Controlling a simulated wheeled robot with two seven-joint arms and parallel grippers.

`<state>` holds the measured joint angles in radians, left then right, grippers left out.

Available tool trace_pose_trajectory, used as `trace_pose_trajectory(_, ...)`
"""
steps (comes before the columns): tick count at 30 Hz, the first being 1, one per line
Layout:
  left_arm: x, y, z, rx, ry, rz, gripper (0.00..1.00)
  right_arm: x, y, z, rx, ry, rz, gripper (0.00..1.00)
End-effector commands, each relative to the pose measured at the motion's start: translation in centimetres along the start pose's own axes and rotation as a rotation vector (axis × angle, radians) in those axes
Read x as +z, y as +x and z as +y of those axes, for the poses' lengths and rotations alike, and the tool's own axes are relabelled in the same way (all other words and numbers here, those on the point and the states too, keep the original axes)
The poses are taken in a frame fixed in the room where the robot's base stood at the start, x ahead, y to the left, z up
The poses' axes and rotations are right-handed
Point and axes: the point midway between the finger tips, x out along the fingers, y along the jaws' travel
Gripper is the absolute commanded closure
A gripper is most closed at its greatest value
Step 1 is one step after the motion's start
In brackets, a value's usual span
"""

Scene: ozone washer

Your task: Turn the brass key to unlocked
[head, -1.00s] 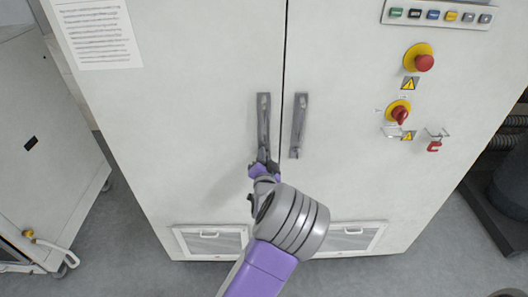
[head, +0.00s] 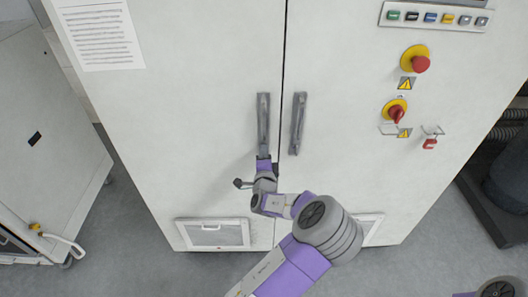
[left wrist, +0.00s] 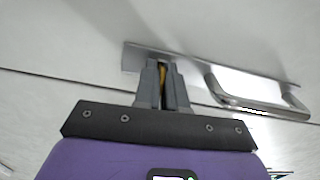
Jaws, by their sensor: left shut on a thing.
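The brass key (left wrist: 163,72) shows in the left wrist view as a thin yellow sliver between my left gripper's fingers. The fingers hide most of it, so I cannot read its angle. My left gripper (left wrist: 162,88) is shut on it, against the metal plate (left wrist: 200,66) of a door handle. In the head view my left gripper (head: 264,158) is at the lower end of the left door handle (head: 263,120), and the key is hidden there. My right gripper is not in view.
The right door handle (head: 298,124) stands close beside, across the door seam. A red rotary switch (head: 397,114), a red emergency button (head: 421,64) and a red padlock (head: 430,143) are on the right door. A side cart (head: 50,150) stands at left.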

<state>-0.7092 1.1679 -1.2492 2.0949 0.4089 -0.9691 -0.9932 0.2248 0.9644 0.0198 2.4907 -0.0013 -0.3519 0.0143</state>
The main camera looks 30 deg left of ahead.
Motion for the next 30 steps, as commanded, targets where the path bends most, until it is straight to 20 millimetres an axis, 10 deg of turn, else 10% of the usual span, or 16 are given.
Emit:
trace_pose_trajectory(21, 0.11, 0.0, 0.04, 0.001, 0.071, -0.003, 1.0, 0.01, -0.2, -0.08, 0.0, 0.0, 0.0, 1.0)
trace_pose_trajectory(25, 0.09, 0.0, 0.03, 0.001, 0.07, -0.002, 0.7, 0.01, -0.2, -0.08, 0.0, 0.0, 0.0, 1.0)
trace_pose_trajectory(30, 0.05, 0.0, 0.01, 0.001, 0.069, -0.001, 0.69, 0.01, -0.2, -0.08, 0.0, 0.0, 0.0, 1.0)
